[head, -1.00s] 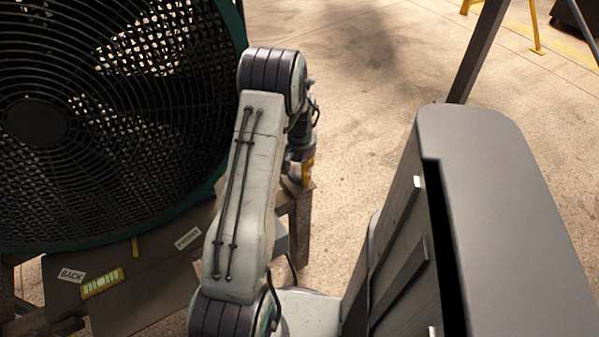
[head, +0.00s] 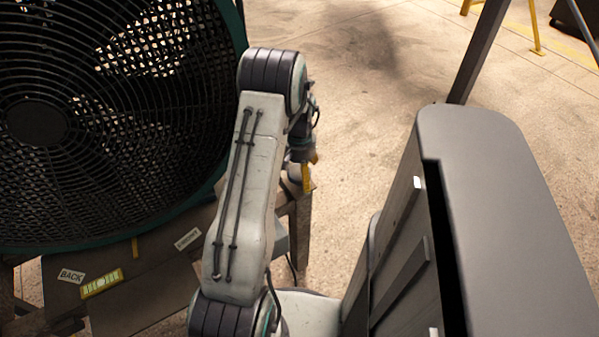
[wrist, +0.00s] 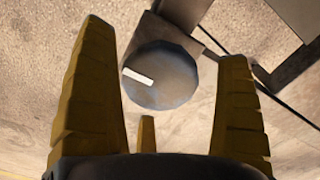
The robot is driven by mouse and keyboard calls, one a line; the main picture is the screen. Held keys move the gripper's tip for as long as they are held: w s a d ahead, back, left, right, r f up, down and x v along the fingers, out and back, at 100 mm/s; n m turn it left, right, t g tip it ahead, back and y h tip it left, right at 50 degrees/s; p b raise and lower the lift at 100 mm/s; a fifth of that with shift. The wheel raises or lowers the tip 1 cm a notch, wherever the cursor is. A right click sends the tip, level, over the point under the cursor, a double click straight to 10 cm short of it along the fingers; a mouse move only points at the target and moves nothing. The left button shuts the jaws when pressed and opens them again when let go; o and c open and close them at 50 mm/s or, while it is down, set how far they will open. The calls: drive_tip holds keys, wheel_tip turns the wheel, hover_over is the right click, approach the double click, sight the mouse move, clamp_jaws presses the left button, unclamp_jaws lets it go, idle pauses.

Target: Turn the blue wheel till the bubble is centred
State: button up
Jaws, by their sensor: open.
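A round blue-grey wheel (wrist: 160,78) with a white bar mark on its face shows in the wrist view, between and beyond my gripper's yellow fingers. My gripper (wrist: 166,42) is open, with fingers on either side of the wheel in the picture and a third below it. I cannot tell whether any finger touches the wheel. In the head view my gripper (head: 308,177) points down beside the stand's right edge; the wheel is not discernible there. A yellow bubble level (head: 101,283) lies on the dark plate (head: 150,290); its bubble is too small to judge.
A large fan (head: 100,120) with a black grille fills the left. A BACK label (head: 71,275) and another label (head: 187,239) are on the plate. A grey cabinet-like body (head: 500,200) stands at the right. Open floor (head: 370,110) lies beyond my arm.

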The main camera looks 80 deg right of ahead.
sight(300, 172)
wheel_tip(300, 172, up, 12)
idle(0.8)
idle(0.8)
